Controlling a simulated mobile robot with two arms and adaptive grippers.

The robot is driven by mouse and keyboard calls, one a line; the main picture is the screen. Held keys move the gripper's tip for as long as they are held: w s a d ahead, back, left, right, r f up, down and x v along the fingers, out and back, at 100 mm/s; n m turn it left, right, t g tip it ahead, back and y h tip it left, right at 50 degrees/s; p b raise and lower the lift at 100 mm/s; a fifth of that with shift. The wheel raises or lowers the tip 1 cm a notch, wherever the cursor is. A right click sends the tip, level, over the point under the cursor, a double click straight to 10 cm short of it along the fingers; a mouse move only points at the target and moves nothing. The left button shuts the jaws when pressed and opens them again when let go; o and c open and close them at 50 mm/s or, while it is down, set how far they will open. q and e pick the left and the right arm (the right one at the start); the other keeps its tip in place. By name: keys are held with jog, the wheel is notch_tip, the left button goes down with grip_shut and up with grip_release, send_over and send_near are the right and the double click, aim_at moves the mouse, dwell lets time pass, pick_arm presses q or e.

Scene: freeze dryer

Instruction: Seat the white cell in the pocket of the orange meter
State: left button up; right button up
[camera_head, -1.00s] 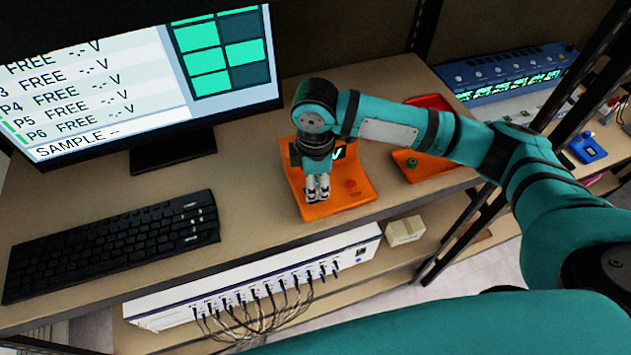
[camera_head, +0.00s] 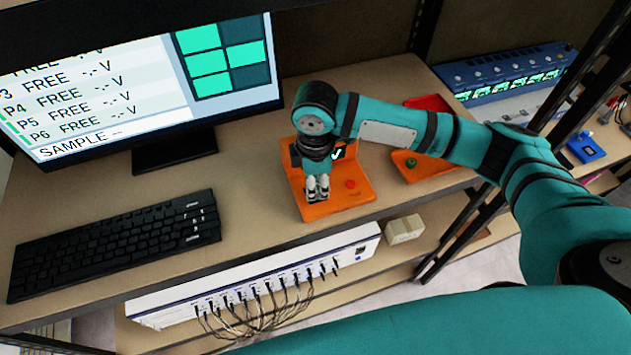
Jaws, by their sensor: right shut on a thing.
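The orange meter (camera_head: 338,205) sits on the desk right of the monitor, with a small dark display at its back and a red button on its base. My right gripper (camera_head: 317,193) points down over the left part of the meter's base, its fingertips low and close to it. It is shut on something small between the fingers. I cannot make out the white cell apart from the pale fingertips. The pocket is hidden under the gripper. My left gripper is not in view.
A black keyboard (camera_head: 118,245) lies to the left in front of the monitor (camera_head: 130,75). An orange-red tray (camera_head: 430,165) with a green round item lies right of the meter. A white multi-channel box (camera_head: 250,275) with cables and a small beige box (camera_head: 404,229) are on the shelf below.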

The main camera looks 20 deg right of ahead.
jog(key=shift+f, duration=0.55)
jog(key=shift+s+f, duration=0.35)
dwell(0.4)
jog(key=shift+r+p, duration=0.15)
jog(key=shift+p, duration=0.45)
